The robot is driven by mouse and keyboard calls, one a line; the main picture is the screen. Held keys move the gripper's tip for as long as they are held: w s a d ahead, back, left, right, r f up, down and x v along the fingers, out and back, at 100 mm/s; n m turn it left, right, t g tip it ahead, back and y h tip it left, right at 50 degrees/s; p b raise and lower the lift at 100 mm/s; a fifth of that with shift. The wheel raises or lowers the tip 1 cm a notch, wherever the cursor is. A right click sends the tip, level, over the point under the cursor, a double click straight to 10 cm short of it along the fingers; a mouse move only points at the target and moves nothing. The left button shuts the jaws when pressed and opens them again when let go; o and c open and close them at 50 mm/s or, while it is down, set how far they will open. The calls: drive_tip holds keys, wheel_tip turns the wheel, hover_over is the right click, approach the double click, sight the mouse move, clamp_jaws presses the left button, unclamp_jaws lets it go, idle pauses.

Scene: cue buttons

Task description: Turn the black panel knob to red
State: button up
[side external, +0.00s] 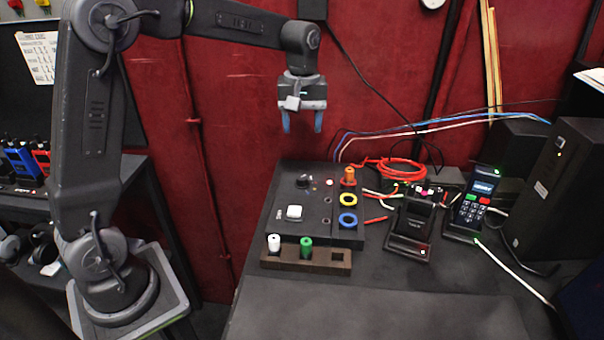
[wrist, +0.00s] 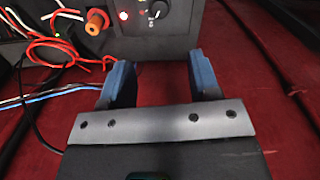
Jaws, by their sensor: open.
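The black panel knob (side external: 304,181) sits near the back left of the dark control panel (side external: 283,198). It also shows at the top of the wrist view (wrist: 158,11), with a white pointer mark and small markings beside it. The mark's exact setting is too small to read. My gripper (side external: 303,122) is open and empty, pointing down in the air above the panel's back edge. Its blue fingers (wrist: 162,78) are apart from the knob.
An orange plug (side external: 348,176), yellow ring (side external: 347,199), blue ring (side external: 347,220) and white button (side external: 294,213) are on the panel. A wooden holder (side external: 320,260) with white and green pegs stands in front. Red cable (side external: 400,168) and handsets lie right. The front table is clear.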

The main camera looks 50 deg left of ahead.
sight(303, 176)
wheel_tip(303, 176, down, 14)
drive_tip(key=shift+r, duration=0.2)
idle(0.4)
drive_tip(key=c, duration=0.9)
drive_tip(key=shift+c, duration=0.2)
drive_tip(key=shift+m, duration=0.5)
drive_tip(key=m, duration=0.2)
drive_tip(key=shift+m, duration=2.4)
drive_tip(key=shift+w, duration=0.1)
